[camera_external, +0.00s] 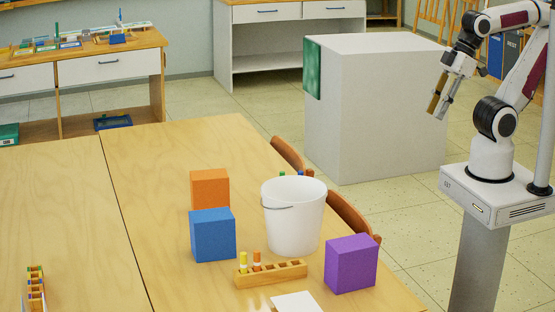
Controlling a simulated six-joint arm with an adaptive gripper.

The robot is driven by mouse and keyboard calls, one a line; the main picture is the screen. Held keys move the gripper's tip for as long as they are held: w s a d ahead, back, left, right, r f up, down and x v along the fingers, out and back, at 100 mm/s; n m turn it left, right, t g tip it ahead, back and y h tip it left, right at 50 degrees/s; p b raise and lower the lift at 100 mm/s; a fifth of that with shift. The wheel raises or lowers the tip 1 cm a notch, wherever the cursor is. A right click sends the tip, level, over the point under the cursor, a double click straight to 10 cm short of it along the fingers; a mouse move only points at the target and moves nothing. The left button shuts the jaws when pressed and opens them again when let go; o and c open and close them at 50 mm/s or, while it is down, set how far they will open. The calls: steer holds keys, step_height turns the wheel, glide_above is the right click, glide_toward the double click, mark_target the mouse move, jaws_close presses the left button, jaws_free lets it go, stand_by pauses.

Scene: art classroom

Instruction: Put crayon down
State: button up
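A wooden rack (283,272) with a row of slots stands near the front of the table. A yellow crayon (243,262) and an orange crayon (256,260) stand upright at its left end; the other slots look empty. Green and blue tips show at the far rim of a white bucket (293,222); I cannot tell if they are inside or behind it. My gripper (437,106) hangs in the air at the upper right, off the table and far from the rack. A golden-brown bar shows at its fingers; I cannot tell whether it is a finger or something held.
Orange (209,188), blue (212,236) and purple (351,264) blocks stand around the bucket on the table (165,160). White paper (297,302) lies in front of the rack. Chairs (352,214) border the right edge. A white box (370,110) stands behind. The table's left part is mostly clear.

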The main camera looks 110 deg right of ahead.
steer(key=shift+o, duration=0.6)
steer(key=shift+w, duration=0.1)
steer(key=w+d+f+m+t+h, duration=0.1)
steer(key=w+d+f, duration=0.1)
steer(key=w+d, duration=0.7)
steer(key=w+d+f+m+t+h, duration=0.1)
steer(key=w+d, duration=0.3)
steer(key=w, duration=0.8)
steer(key=w+d+f+t+h, duration=0.1)
steer(key=w+d+f+t, duration=0.1)
steer(key=w+d, duration=0.7)
steer(key=w+d+f+t, duration=0.1)
steer(key=w+d+f, duration=0.2)
steer(key=d+f, duration=0.2)
steer(key=w+d+f+m+t, duration=0.1)
steer(key=w+d+f, duration=0.2)
steer(key=f, duration=0.7)
steer(key=w+d+f+t+h, duration=0.1)
steer(key=w+d+f, duration=0.3)
steer(key=d+f, duration=0.3)
steer(key=shift+w+d+f+m, duration=0.1)
steer(key=shift+d+f+m, duration=0.2)
steer(key=shift+d, duration=0.3)
